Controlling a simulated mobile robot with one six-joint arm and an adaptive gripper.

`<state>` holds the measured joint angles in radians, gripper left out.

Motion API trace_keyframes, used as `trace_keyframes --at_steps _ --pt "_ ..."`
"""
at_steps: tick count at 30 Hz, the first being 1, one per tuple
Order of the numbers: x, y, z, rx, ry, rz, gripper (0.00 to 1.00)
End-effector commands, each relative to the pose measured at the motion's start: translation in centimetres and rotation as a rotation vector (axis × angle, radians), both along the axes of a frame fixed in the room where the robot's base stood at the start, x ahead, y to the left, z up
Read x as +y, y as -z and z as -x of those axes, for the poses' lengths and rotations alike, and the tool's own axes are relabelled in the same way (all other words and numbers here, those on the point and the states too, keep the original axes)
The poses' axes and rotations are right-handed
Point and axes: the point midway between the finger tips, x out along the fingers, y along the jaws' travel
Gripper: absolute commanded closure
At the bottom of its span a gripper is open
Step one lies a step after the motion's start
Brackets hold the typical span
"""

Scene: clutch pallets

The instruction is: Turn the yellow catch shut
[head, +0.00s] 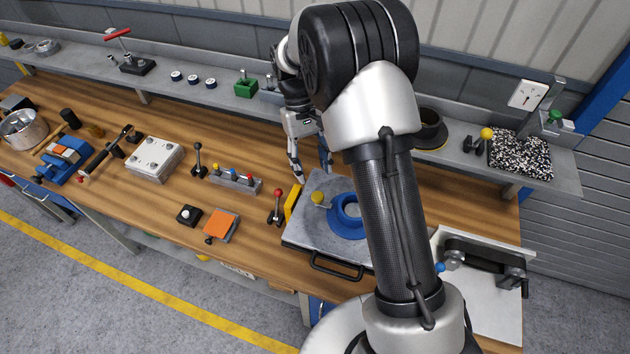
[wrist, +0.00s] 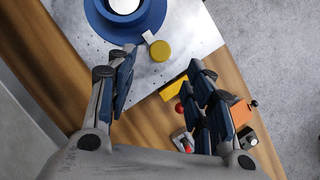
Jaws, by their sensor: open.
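A round yellow knob (head: 318,197) sits on a short pale arm beside a blue ring-shaped part (head: 347,217) on a grey plate (head: 306,236). This looks like the yellow catch; in the wrist view the knob (wrist: 160,50) and its arm (wrist: 149,37) lie next to the blue flange (wrist: 100,25). A separate yellow block (head: 292,203) stands at the plate's left edge. My gripper (head: 311,172) is open, pointing down over the back of the plate. In the wrist view its fingers (wrist: 161,72) are apart, with nothing between them, and the knob shows beyond them.
A red-knobbed lever (head: 277,205) stands just left of the plate. An orange pad (head: 222,225) and a row of coloured knobs (head: 235,180) lie farther left. A black handle (head: 336,266) is on the plate's front edge. A shelf (head: 225,95) runs behind.

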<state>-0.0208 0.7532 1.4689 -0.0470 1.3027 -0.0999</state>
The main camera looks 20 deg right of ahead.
Motion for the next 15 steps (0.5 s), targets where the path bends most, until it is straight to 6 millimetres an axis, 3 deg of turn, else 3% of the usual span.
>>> trace_keyframes --at_steps 6,15 --pt "0.2 -3.3 -1.4 -0.002 0.000 0.000 0.52" --pt "0.3 -4.5 -1.8 0.001 0.000 0.000 0.52"
